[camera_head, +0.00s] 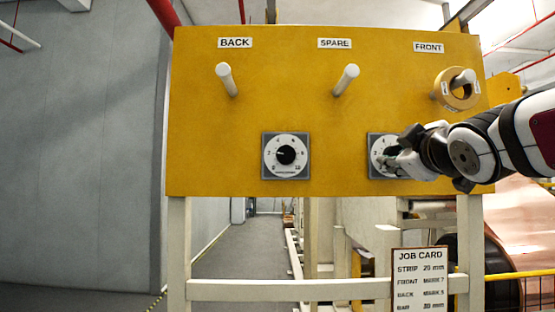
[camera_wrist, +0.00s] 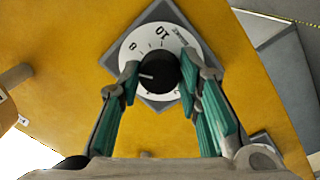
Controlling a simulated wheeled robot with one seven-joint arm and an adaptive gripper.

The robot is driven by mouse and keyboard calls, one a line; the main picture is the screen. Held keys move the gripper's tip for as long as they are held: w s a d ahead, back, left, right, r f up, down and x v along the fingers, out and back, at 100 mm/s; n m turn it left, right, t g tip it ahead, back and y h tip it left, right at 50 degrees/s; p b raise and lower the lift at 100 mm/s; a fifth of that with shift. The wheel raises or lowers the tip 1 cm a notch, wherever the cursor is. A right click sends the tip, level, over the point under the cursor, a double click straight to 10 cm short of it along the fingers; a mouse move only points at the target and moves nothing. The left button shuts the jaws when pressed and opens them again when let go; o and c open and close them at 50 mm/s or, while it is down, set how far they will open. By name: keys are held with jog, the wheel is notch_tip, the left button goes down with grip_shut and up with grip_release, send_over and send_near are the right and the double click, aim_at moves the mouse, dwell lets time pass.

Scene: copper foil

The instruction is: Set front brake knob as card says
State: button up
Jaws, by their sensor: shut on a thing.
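The right-hand dial (camera_head: 374,143) sits low on the yellow panel, below and left of the FRONT label; my gripper (camera_head: 396,160) covers much of it. In the wrist view the gripper (camera_wrist: 159,77) has its green-padded fingers on both sides of the black knob (camera_wrist: 160,68) and is shut on it. The knob's pale pointer points left, past the 8 on the white dial face (camera_wrist: 150,40), toward the left finger, which hides nearby marks. The job card (camera_head: 419,280) stands below the panel; its FRONT line seems to read mark 7.
A second dial (camera_head: 285,156) is on the left of the yellow panel (camera_head: 230,115). Pale pegs stick out under BACK (camera_head: 227,80) and SPARE (camera_head: 346,80). A yellow ring (camera_head: 445,96) hangs on the FRONT peg. The floor (camera_head: 245,250) at lower left is clear.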

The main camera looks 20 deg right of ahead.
jog(key=shift+f, duration=0.15)
jog(key=o, duration=1.1)
jog(key=shift+o, duration=0.2)
jog(key=v, duration=1.2)
